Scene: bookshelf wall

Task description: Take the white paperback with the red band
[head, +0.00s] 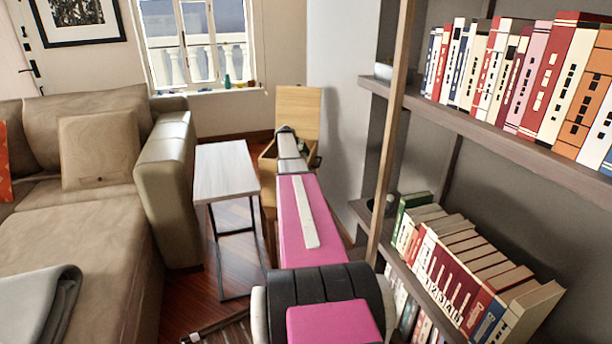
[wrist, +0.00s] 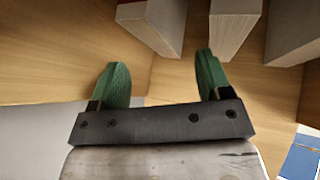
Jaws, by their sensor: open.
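My gripper (wrist: 162,78) is open, with its two green fingers apart and nothing between them. In the wrist view it is over a light wooden surface (wrist: 170,84). Pale, block-like things (wrist: 150,25), perhaps books, are just beyond the fingertips; another is narrow and whitish (wrist: 232,28). No red band shows on them. In the head view my arm reaches away toward a light wooden piece of furniture (head: 298,110), and the fingers are too small to make out. Several white spines with red parts stand on the upper shelf; I cannot tell which book is the white paperback.
The bookshelf (head: 500,140) stands on the right, with upright books above and leaning books (head: 465,260) below. A small white-topped table (head: 226,170) is left of my arm, beside a beige sofa (head: 90,220). Some wooden floor shows between the table and my arm.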

